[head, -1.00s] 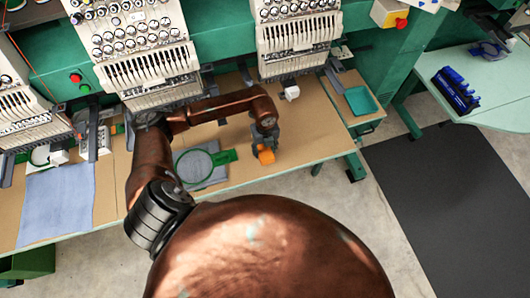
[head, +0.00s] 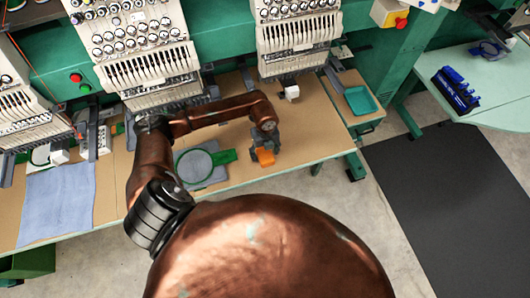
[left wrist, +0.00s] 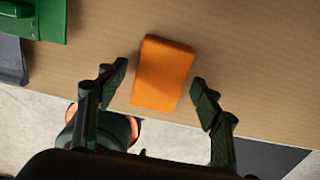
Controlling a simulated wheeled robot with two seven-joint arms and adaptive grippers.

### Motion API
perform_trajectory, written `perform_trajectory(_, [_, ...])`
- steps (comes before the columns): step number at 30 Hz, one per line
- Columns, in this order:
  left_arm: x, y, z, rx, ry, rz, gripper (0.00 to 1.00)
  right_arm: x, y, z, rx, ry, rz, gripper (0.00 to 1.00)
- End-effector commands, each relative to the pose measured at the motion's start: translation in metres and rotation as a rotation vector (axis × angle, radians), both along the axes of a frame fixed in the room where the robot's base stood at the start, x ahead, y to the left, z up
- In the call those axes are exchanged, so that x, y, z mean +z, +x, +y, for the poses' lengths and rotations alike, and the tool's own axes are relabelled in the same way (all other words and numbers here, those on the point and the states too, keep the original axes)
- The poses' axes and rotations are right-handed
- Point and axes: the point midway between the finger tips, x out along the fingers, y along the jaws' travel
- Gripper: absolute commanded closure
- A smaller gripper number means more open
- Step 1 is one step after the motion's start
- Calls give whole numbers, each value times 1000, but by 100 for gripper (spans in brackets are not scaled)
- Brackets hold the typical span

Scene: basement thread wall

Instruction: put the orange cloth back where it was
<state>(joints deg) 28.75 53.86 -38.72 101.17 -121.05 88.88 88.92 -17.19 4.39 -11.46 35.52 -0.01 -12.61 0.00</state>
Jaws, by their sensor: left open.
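The orange cloth (left wrist: 163,73) is a small folded block lying on the tan table near its front edge. In the head view the orange cloth (head: 265,156) shows just below my left gripper (head: 264,143). In the left wrist view my left gripper (left wrist: 158,95) is open, with one finger on each side of the cloth's near end. A gap shows between each finger and the cloth, so neither finger appears to touch it. My right gripper is not in view.
A green hoop on grey fabric (head: 199,166) lies left of the cloth. A blue cloth (head: 57,203) lies further left. Embroidery heads (head: 296,38) stand behind. A teal tray (head: 361,100) is at the right. The table (head: 310,135) is bare right of the cloth.

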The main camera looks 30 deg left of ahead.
Motion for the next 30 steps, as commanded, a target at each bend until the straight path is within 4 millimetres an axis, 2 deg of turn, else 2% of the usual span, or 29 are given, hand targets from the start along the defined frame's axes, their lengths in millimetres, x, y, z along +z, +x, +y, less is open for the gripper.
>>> perform_trajectory(4, [7, 1, 0, 0, 0, -3, 40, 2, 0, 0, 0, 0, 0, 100])
perform_trajectory(7, [20, 2, 0, -2, 0, -5, 40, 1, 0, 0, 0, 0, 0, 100])
perform_trajectory(15, [77, 2, 1, -1, 0, -6, 40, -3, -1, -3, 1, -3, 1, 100])
perform_trajectory(21, [109, 1, 1, 0, 2, -3, 40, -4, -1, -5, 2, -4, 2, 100])
perform_trajectory(25, [120, 1, 0, 0, -1, -2, 40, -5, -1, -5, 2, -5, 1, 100])
perform_trajectory(30, [123, 0, 0, 0, 0, 0, 40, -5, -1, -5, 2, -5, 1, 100])
